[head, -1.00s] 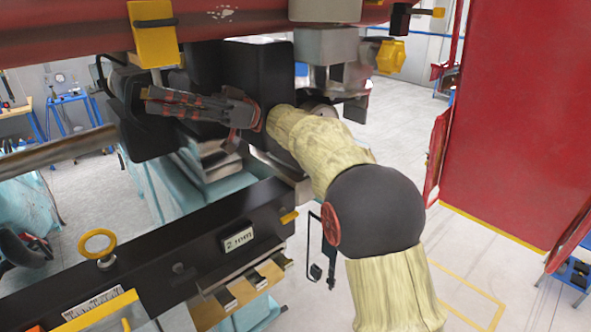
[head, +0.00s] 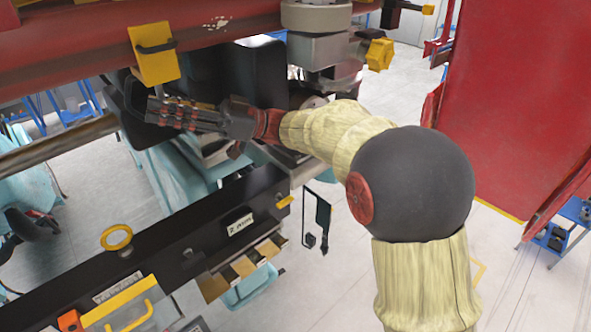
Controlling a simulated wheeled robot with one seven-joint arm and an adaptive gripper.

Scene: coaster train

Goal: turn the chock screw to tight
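My gripper (head: 158,108) is dark with red parts and points left, below the red beam at the upper left. Its fingers are seen nearly edge-on, and I cannot tell whether anything is between them. Which part is the chock screw is not clear. A yellow ring handle (head: 116,238) stands on the black rail (head: 185,252) at the lower left, well below my gripper and apart from it.
A yellow block (head: 155,60) with a black handle hangs from the red beam (head: 85,45), just above my gripper. Black housings stand behind my gripper. A yellow handle (head: 130,318) is at the bottom left. A red panel (head: 520,100) stands at right, with open floor before it.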

